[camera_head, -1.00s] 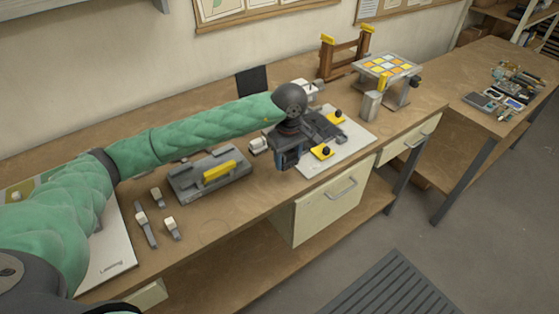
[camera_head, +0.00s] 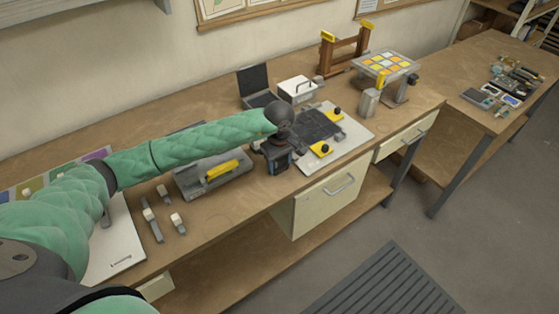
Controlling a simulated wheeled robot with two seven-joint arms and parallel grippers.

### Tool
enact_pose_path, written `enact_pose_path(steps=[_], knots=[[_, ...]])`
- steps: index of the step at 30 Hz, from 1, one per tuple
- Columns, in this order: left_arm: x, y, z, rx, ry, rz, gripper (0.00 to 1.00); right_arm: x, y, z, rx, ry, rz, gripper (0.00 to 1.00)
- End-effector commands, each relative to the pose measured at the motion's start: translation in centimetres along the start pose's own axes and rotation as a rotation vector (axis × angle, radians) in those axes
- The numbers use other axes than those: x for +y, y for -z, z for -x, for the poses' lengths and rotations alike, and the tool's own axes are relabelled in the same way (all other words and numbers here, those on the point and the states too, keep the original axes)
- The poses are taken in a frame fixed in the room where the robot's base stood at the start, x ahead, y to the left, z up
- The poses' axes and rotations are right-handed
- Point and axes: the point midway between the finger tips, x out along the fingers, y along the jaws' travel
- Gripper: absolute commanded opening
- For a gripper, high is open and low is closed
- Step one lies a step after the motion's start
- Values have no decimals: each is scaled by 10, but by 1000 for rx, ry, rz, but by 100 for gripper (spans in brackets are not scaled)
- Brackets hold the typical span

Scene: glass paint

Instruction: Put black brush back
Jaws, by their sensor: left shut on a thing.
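My left gripper (camera_head: 279,161) is at the end of the green-sleeved arm, low over the bench, between the grey block with a yellow handle (camera_head: 212,172) and the white board (camera_head: 347,150) with a dark panel (camera_head: 318,124). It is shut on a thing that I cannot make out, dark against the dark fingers. No black brush shows clearly elsewhere. Several small grey tools with pale blocks (camera_head: 149,213) lie on the bench at the left, left of the grey block. My right gripper is not in view.
Two yellow knobbed clamps (camera_head: 321,149) sit at the board's edges. A white box (camera_head: 297,90) and an open black laptop-like case (camera_head: 254,84) stand behind the arm. A stand with coloured tiles (camera_head: 385,67) and a wooden rack (camera_head: 345,52) are farther back right. Bare bench shows in front.

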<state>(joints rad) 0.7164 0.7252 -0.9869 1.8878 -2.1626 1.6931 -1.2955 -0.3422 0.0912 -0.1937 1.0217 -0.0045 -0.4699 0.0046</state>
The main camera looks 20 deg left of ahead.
Motion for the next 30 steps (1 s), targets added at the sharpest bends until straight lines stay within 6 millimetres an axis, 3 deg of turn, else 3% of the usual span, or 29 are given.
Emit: enact_pose_path(steps=[15,16,18,30], knots=[[0,0,-3,0,0,0,27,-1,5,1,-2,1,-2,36],[0,0,-2,0,0,0,58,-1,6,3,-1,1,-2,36],[0,0,-2,0,0,0,72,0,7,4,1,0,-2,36],[0,0,-1,0,0,0,74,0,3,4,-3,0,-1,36]])
